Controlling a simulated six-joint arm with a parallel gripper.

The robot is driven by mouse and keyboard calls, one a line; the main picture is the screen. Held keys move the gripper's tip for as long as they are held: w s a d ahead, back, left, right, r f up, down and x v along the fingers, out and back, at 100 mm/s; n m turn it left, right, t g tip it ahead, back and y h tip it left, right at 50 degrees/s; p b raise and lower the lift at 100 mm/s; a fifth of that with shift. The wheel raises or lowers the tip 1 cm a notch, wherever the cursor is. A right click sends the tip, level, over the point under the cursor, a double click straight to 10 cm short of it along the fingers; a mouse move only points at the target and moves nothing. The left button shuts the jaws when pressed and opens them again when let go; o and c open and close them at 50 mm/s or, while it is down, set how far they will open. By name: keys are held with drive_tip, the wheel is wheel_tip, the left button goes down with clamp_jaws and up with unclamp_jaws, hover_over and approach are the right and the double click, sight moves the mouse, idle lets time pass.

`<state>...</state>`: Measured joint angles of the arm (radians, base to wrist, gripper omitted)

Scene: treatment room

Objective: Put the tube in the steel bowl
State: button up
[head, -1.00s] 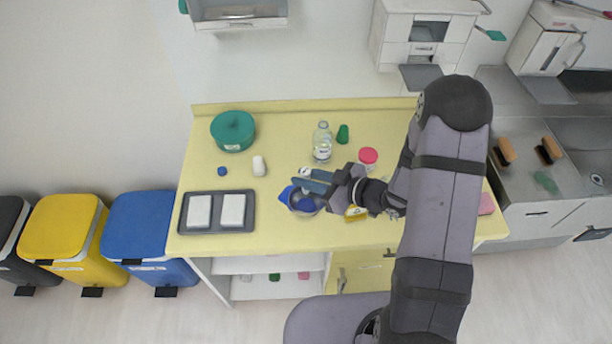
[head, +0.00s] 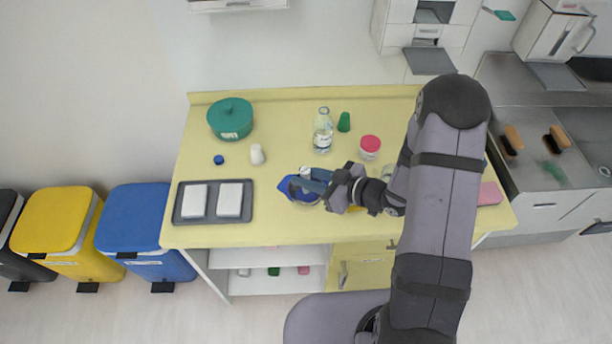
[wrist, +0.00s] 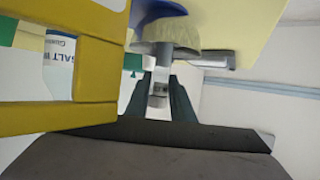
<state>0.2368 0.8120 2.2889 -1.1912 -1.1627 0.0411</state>
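Most of the tube is hidden.
A clear bottle (head: 323,132), a green piece (head: 344,121) and a red-lidded jar (head: 370,146) stand behind the gripper. A grey tray (head: 179,204) with white blocks lies left. A yellow frame (wrist: 97,60) is close beside the gripper in the wrist view.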

drive_tip(key=o, duration=0.3)
drive_tip(key=shift+r, duration=0.1)
idle(0.3)
wheel_tip(320, 180, up, 7)
drive_tip(key=p, duration=0.6)
